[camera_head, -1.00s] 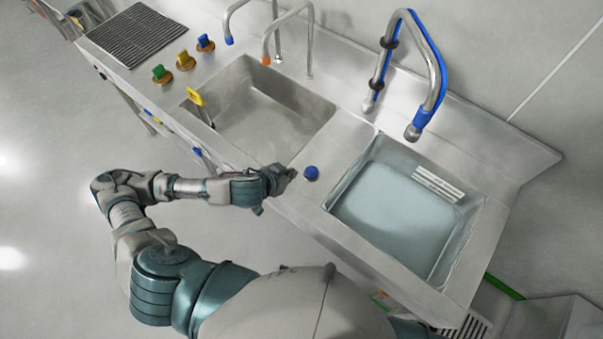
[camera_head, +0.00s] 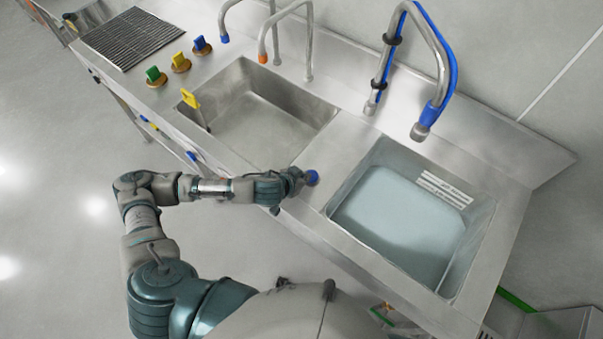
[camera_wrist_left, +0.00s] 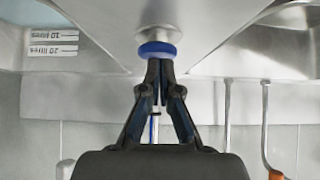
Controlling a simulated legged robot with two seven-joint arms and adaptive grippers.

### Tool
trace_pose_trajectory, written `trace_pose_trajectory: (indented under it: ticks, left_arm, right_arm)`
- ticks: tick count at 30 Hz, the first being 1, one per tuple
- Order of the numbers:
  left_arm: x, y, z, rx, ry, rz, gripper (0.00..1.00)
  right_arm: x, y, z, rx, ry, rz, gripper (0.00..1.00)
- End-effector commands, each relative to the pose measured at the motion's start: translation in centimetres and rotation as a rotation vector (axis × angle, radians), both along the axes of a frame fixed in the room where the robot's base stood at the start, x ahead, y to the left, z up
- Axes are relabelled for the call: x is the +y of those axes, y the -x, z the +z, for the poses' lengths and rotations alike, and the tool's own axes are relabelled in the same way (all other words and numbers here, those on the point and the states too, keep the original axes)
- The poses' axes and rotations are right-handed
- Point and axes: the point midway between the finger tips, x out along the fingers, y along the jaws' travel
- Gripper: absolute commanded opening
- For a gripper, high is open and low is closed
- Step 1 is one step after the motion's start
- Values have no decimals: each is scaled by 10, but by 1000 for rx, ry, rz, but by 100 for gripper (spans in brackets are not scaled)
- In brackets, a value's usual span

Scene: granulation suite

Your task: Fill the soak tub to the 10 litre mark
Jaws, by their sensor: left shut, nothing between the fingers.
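The soak tub (camera_head: 345,195) is the right-hand steel basin, with pale bluish water (camera_head: 400,215) in it. A white label with level marks (camera_head: 444,188) is on its back wall; in the wrist view the label (camera_wrist_left: 53,43) reads 10 and 20 litres upside down. I cannot tell exactly where the water stands against the marks. A blue-banded spout (camera_head: 422,128) hangs over the tub. A round blue button (camera_head: 313,177) sits on the deck left of the tub. My left gripper (camera_head: 301,178) is shut and empty, its tips at the button (camera_wrist_left: 157,49), apparently touching. My right gripper is out of view.
An empty-looking second basin (camera_head: 255,115) lies to the left, with a yellow handle (camera_head: 190,98) at its edge. Green (camera_head: 155,76), yellow (camera_head: 180,62) and blue (camera_head: 202,45) knobs stand beyond it. Two thin spouts rise behind. A drain grate (camera_head: 132,38) is at far left.

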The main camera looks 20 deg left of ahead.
Motion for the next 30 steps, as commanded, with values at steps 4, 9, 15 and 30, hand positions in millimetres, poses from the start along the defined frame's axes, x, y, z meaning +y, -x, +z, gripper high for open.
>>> trace_pose_trajectory:
  ticks: [4, 9, 15, 30]
  left_arm:
    - [0, 0, -7, 0, 1, 1, 0]
    - [0, 0, -8, 0, 1, 0, 0]
    - [0, 0, -12, 2, 2, 1, 0]
    - [1, 1, -36, 8, -1, 1, 0]
  right_arm:
    - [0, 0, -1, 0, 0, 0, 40]
    - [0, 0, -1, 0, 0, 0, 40]
    - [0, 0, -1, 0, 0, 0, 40]
    - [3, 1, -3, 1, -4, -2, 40]
